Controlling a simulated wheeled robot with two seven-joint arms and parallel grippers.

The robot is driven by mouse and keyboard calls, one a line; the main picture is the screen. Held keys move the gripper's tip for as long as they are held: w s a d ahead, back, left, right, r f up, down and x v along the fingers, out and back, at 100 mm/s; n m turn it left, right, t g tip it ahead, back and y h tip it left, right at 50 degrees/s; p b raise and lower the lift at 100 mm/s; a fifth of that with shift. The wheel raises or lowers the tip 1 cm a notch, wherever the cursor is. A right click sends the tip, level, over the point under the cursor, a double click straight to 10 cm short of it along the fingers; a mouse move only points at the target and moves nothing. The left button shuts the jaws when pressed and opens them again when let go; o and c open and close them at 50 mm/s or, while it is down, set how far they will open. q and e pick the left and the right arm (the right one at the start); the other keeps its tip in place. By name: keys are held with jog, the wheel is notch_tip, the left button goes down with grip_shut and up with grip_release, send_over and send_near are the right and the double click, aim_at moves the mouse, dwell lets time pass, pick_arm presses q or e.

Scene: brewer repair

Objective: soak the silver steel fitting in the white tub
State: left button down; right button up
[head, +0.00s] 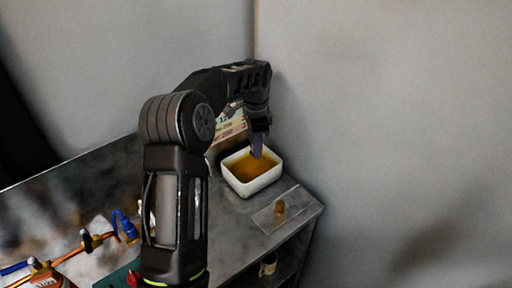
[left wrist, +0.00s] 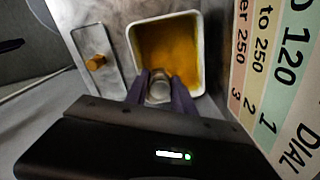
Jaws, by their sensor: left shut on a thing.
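The white tub (head: 259,183) stands on the grey bench near its right end, with orange-brown liquid inside. It also shows in the left wrist view (left wrist: 199,62). My left gripper (head: 257,149) reaches in from above and points down over the tub; in the left wrist view its purple fingers (left wrist: 160,90) are shut on the silver steel fitting (left wrist: 159,88). The fitting shows against the near side of the tub; I cannot tell whether it touches the liquid. In the head view the fitting is hidden by the fingers. My right gripper is not in view.
A clear lid or plate with a brass-coloured knob (head: 279,208) lies right of the tub. A printed dial chart (left wrist: 277,75) stands behind the tub. Blue and orange pipe parts (head: 92,241) lie at the left. Walls close off the back and right.

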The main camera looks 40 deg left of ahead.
pick_arm(q)
jog(key=shift+f, duration=0.15)
notch_tip(320, 180, down, 10)
jog(key=b, duration=0.8)
jog(key=shift+f, duration=0.25)
jog(key=shift+r, duration=0.15)
dwell(3.1)
jog(key=shift+r+p, duration=3.65)
jog(key=shift+r, duration=1.15)
